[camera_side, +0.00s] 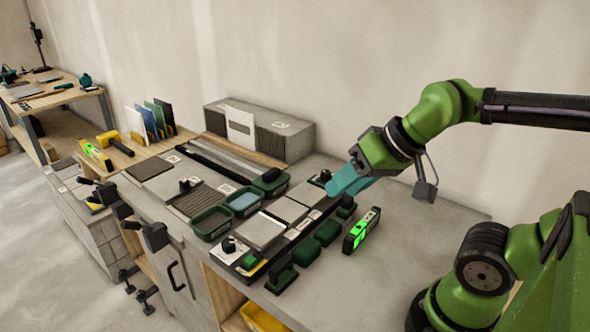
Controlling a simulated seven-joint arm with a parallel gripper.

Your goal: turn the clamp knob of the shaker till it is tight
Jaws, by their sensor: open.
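No thing that I can make out plainly as a shaker is in view. A long dark-framed bench fixture with grey tiles (264,230) lies on the grey worktop. A small black knob (229,244) stands on its near left end. Another small black knob (325,175) is at its far end, close beside my gripper. I cannot tell which knob is the clamp knob. My gripper (336,188) has teal fingers and hangs over the far right end of the fixture, pointing down and left. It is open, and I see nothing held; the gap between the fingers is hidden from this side.
A black level with bright green lights (361,231) stands right of the fixture. Green trays (212,223), green-black blocks (327,232) and a grooved tile (202,199) crowd the worktop. A grey box (262,130) stands at the wall.

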